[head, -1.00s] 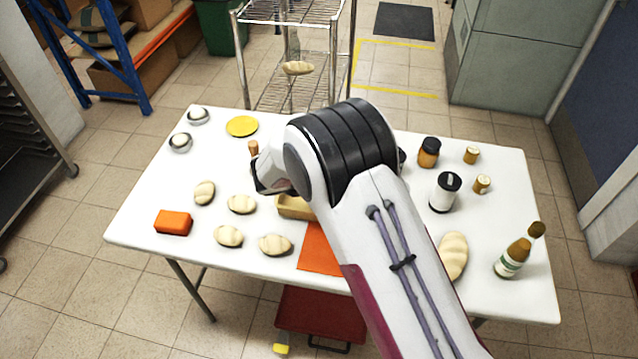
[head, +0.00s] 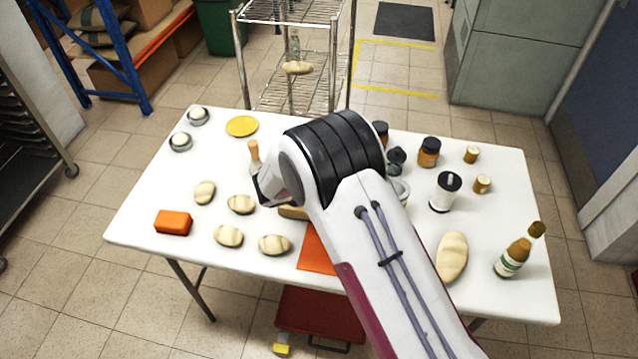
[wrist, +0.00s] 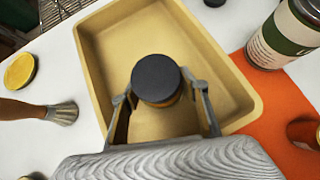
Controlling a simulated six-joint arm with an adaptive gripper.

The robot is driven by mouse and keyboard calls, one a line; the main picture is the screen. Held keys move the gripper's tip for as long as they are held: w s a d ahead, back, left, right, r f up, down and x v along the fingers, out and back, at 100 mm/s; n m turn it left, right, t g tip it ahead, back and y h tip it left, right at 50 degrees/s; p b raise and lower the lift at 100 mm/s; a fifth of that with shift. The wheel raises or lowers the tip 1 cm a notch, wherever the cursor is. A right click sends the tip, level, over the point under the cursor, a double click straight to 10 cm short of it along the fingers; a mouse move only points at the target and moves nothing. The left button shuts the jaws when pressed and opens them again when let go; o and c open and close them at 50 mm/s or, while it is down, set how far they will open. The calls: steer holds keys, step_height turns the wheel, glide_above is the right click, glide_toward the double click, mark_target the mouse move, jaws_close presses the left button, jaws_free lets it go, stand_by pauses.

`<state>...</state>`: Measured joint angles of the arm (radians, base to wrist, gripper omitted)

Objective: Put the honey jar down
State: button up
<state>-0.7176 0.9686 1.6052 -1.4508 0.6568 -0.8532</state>
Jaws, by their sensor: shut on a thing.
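The honey jar (wrist: 158,80) shows in the wrist view as a black lid with a little amber side below it. My gripper (wrist: 161,95) is shut on it, one finger on each side. Jar and fingers are over the inside of a tan tray (wrist: 108,55). I cannot tell whether the jar's base touches the tray floor. In the head view my arm hides the held jar and most of the tray (head: 292,212).
An orange mat (head: 316,252) lies by the tray. A brush (head: 254,152) is left of my gripper, and a labelled can (wrist: 285,35) is right of the tray. Another black-lidded amber jar (head: 429,152) and several bread rolls stand on the white table (head: 140,205).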

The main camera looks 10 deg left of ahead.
steer(key=o, duration=1.5)
steer(key=shift+f, duration=0.1)
steer(key=shift+r, duration=0.25)
steer(key=v, duration=1.2)
steer(key=shift+f, duration=0.1)
